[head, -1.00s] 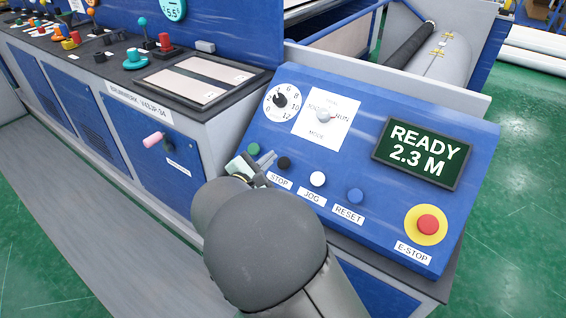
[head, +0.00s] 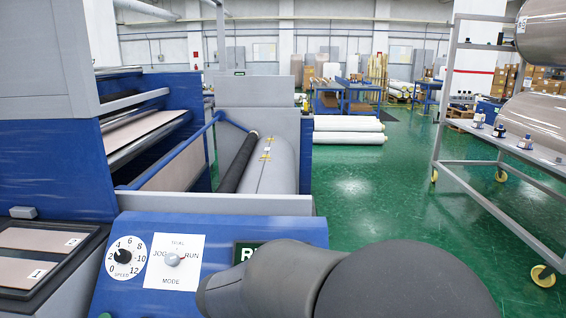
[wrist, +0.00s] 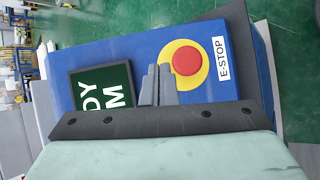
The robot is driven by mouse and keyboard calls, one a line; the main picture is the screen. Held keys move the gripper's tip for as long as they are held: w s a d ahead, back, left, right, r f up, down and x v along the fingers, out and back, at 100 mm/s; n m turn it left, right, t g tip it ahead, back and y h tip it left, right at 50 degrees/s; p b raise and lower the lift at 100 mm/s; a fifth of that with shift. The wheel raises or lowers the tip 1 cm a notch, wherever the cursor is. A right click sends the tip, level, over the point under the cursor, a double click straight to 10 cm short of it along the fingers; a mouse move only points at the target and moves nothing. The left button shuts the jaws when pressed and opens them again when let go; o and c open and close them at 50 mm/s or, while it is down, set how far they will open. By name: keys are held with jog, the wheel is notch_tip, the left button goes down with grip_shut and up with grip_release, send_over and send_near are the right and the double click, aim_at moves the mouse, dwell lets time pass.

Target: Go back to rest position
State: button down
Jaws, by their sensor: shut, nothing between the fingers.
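My gripper (wrist: 157,88) is shut and empty in the wrist view. Its fingers show over the blue control panel (wrist: 140,45), between the dark display (wrist: 103,92) and the red E-STOP button (wrist: 187,61) on its yellow ring. I cannot tell whether the fingers touch the panel. In the head view my dark arm covers the lower right, and the gripper itself is hidden. The same panel (head: 215,232) shows there with its speed dial (head: 124,256) and mode switch (head: 173,259). The display is mostly covered by my arm.
Behind the panel lies a grey wrapped roll (head: 275,172) beside a black roller (head: 238,162). A rack (head: 480,180) with large wrapped rolls and small items stands at the right. Open green floor (head: 360,200) lies between. White rolls (head: 350,138) lie farther back.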

jog(key=s+d+r+m+g+y+p, duration=0.2)
jog(key=s+d+r+m+g+p, duration=0.15)
jog(key=s+d+m, duration=0.45)
jog(key=s+d+r+m+g+y+p, duration=0.1)
jog(key=s+d+m+y, duration=0.1)
jog(key=s, duration=0.3)
jog(key=s+d+r+m+g+y+p, duration=0.1)
jog(key=s+d+m+y, duration=0.1)
jog(key=s, duration=0.4)
jog(key=shift+s+d+m+y, duration=0.25)
jog(key=shift+d+m+y, duration=0.05)
jog(key=shift+m+y, duration=0.5)
